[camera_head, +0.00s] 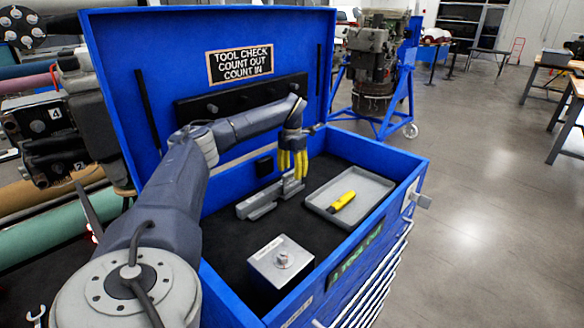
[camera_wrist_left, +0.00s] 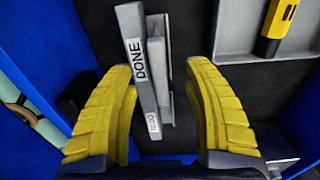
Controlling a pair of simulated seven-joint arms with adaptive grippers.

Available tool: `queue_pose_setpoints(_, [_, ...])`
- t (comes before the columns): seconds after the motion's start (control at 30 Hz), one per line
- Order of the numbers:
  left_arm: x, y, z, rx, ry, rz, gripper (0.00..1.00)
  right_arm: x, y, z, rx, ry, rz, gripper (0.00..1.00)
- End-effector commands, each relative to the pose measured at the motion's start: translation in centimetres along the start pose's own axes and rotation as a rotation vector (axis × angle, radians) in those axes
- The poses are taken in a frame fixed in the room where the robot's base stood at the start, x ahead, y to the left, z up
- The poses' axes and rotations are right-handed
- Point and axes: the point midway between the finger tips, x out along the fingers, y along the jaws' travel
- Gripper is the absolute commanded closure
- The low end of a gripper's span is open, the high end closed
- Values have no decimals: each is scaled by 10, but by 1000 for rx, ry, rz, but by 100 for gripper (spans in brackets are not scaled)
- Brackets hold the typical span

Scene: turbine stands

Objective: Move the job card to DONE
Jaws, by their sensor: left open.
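A grey card holder (camera_head: 262,204) stands on the black floor of the open blue tool chest. In the left wrist view, the long grey holder (camera_wrist_left: 141,82) carries a DONE label at its upper end and another small label, perhaps TODO, at its lower end. I cannot clearly tell the job card from the holder's grey plates. My left gripper (camera_head: 292,176) points down at the holder's right part. Its yellow fingers (camera_wrist_left: 160,110) are spread wide, open and empty, one on each side of the holder. My right gripper is not in view.
A grey tray (camera_head: 376,188) with a yellow-handled tool (camera_head: 343,201) lies to the right. A metal block with a bolt (camera_head: 281,262) stands nearer. The chest's raised lid (camera_head: 170,100) rises behind and its blue walls enclose the area. Bare black floor lies between the holder and the block.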

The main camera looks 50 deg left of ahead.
Motion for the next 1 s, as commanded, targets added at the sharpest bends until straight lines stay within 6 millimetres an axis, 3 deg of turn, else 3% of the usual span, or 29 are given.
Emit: queue_pose_setpoints(1.0, [-44, 0, 0, 0, -2, 0, 48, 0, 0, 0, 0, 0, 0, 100])
